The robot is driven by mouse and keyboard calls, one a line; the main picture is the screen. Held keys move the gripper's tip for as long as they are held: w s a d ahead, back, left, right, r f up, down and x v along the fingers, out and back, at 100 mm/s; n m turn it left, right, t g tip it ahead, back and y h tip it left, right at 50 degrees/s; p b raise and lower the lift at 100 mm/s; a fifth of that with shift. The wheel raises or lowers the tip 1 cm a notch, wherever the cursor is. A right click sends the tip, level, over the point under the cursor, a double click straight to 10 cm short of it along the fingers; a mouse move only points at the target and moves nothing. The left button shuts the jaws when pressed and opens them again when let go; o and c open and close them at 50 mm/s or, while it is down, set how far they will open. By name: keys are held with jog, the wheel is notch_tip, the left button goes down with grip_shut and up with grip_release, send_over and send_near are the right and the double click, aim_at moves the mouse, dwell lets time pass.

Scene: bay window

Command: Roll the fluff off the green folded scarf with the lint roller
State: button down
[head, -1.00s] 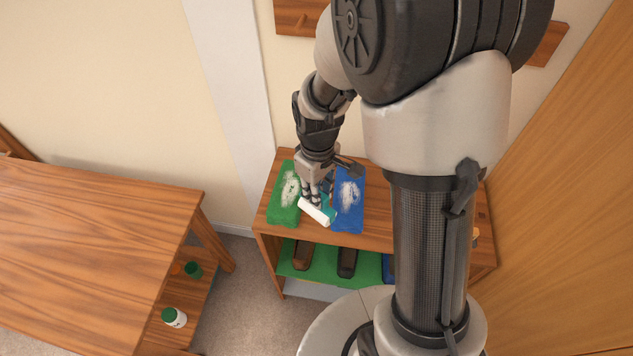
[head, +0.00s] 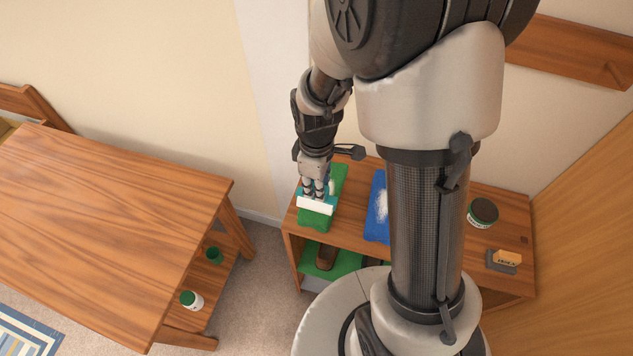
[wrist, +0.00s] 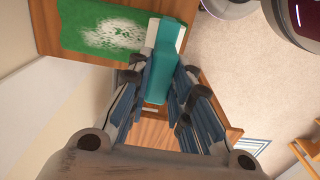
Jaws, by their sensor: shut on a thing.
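My gripper (head: 316,188) is shut on the lint roller, which has a white roll (head: 317,206) and a teal handle; the teal part (wrist: 160,62) shows between the fingers in the wrist view. The green folded scarf (head: 338,178) lies flat on the wooden shelf top, partly hidden behind my gripper. In the wrist view the scarf (wrist: 75,28) carries a wide patch of white fluff (wrist: 112,33). The roller is over the near end of the scarf in the head view; I cannot tell whether it touches.
A blue folded scarf (head: 379,222) with white fluff lies to the right, partly behind my arm. A dark round tin (head: 482,213) and a grey and orange block (head: 504,261) stand further right. A large wooden table (head: 100,220) is at the left.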

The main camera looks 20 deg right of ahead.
jog(key=shift+r, duration=0.1)
jog(key=shift+f+b, duration=0.75)
jog(key=shift+f, duration=0.55)
jog(key=shift+w+r, duration=0.1)
jog(key=shift+w, duration=0.05)
jog(key=w+d+p, duration=0.1)
jog(key=w+d, duration=0.7)
jog(key=w, duration=0.2)
jog(key=shift+w+p, duration=0.3)
jog(key=shift+p, duration=0.1)
dwell(1.0)
jog(key=shift+d, duration=0.1)
jog(key=shift+s+a+b, duration=0.15)
jog(key=shift+s+a, duration=1.25)
jog(key=shift+s, duration=0.45)
jog(key=shift+s+a+b, duration=0.2)
jog(key=shift+s+a, duration=1.15)
jog(key=shift+s, duration=0.45)
jog(key=shift+s+a+b, duration=0.15)
jog(key=shift+s+a, duration=1.25)
jog(key=shift+s, duration=0.45)
jog(key=shift+f, duration=0.2)
